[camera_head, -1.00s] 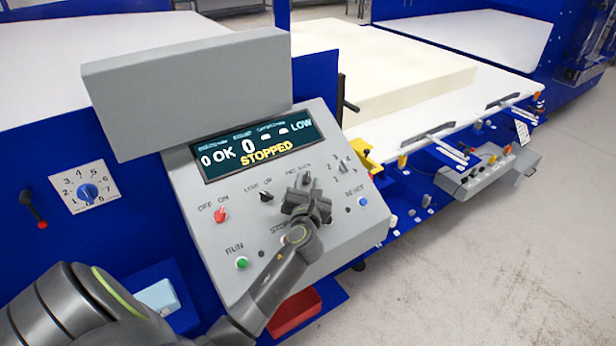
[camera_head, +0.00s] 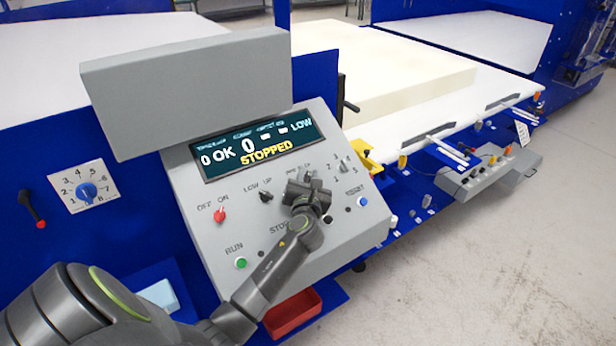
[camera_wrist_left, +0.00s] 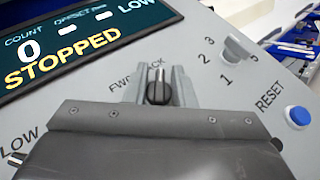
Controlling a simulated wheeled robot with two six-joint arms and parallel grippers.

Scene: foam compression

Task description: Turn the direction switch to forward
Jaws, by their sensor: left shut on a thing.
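The direction switch (camera_wrist_left: 158,92) is a dark knob on the grey sloped control panel (camera_head: 345,230), below the FWD and BACK labels in the left wrist view. My left gripper (camera_wrist_left: 157,88) is shut on this knob, with one finger on each side of it. In the head view my left gripper (camera_head: 308,190) covers the switch and its lower surroundings. The knob looks nearly upright in the wrist view, between the two labels. The display (camera_head: 255,145) reads STOPPED. My right gripper is in neither view.
A red tray (camera_head: 291,313) sits below the panel.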

